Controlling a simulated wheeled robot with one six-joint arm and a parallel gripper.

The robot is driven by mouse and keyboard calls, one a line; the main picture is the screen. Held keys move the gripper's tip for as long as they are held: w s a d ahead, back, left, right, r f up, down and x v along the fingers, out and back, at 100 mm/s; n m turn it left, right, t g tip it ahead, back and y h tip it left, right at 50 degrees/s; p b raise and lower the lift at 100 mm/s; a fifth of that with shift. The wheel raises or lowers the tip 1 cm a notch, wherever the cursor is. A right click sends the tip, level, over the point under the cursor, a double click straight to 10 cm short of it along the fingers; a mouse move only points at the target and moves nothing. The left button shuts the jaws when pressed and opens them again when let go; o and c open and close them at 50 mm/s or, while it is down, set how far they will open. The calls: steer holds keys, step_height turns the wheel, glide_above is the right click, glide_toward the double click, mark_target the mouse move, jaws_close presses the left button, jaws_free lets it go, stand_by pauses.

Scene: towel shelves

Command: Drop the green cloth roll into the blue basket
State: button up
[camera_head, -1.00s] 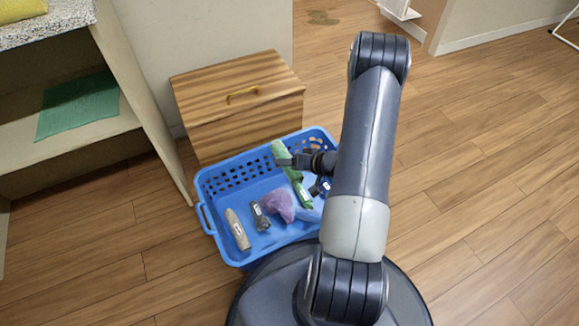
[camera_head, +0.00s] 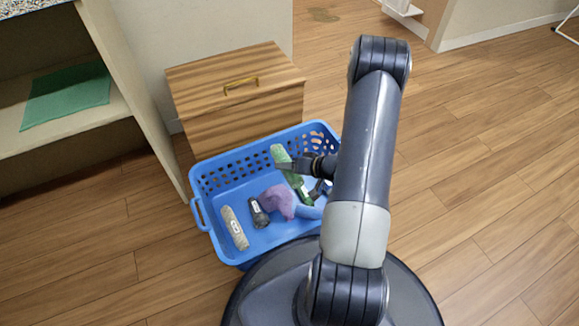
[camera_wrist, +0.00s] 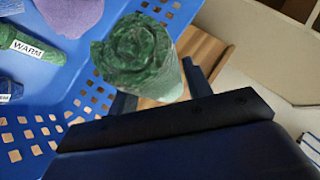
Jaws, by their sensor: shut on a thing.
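A green cloth roll (camera_head: 281,154) is held in my gripper (camera_head: 290,164) over the blue basket (camera_head: 196,184), towards its back right side. The wrist view shows the roll's spiral end (camera_wrist: 135,50) between the fingers of my gripper (camera_wrist: 160,92), which is shut on it. The basket's perforated blue wall (camera_wrist: 60,88) lies below and to the left there. I cannot tell how high the roll is above the basket floor. My arm hides the basket's right side.
The basket holds a beige roll (camera_head: 235,228), a dark roll (camera_head: 259,213), a purple cloth (camera_head: 277,202), blue cloth (camera_head: 308,212) and another green item (camera_wrist: 35,38) labelled WARM. A wooden drawer box (camera_head: 235,95) stands behind it. A shelf with a flat green cloth (camera_head: 66,95) is left.

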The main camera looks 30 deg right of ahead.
mark_target(281, 160)
steer(key=o, duration=1)
steer(key=shift+o, duration=0.2)
steer(key=p+v, duration=0.5)
steer(key=v, duration=0.6)
steer(key=shift+w+a, duration=0.1)
steer(key=b+x, duration=0.5)
steer(key=x, duration=0.6)
steer(key=shift+f, duration=0.2)
step_height(281, 160, up, 2)
steer(key=shift+r+p, duration=0.2)
steer(key=shift+p, duration=0.85)
steer(key=shift+r+p, duration=0.85)
steer(key=shift+p, duration=0.05)
steer(key=shift+f, duration=0.1)
